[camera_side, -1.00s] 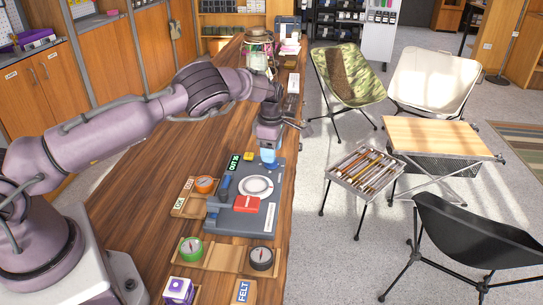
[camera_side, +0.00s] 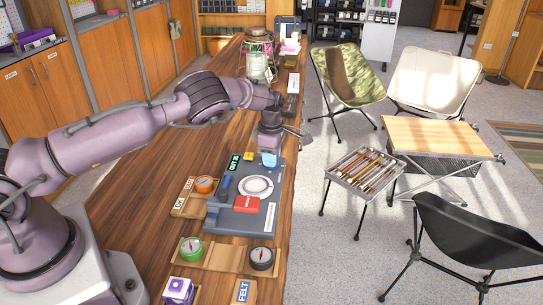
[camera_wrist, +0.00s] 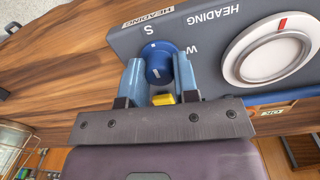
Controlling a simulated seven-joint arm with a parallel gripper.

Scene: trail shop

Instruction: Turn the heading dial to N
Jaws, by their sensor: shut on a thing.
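The heading dial is a blue round knob (camera_wrist: 158,62) with white marks, set on a dark grey panel (camera_wrist: 125,42). The letters S and W and the word HEADING show around it in the wrist view; N is not visible. My gripper (camera_wrist: 158,72) is shut on the knob, with one blue finger on each side. In the side view my gripper (camera_side: 269,160) is down at the panel's (camera_side: 230,221) far right corner and hides the knob.
A large white round disc (camera_wrist: 268,50) with a red mark sits beside the knob. A red block (camera_side: 246,204) and a small yellow piece (camera_side: 249,157) are on the panel. An orange compass (camera_side: 205,184) sits left; green (camera_side: 191,249) and black (camera_side: 261,258) compasses sit on a wooden tray in front.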

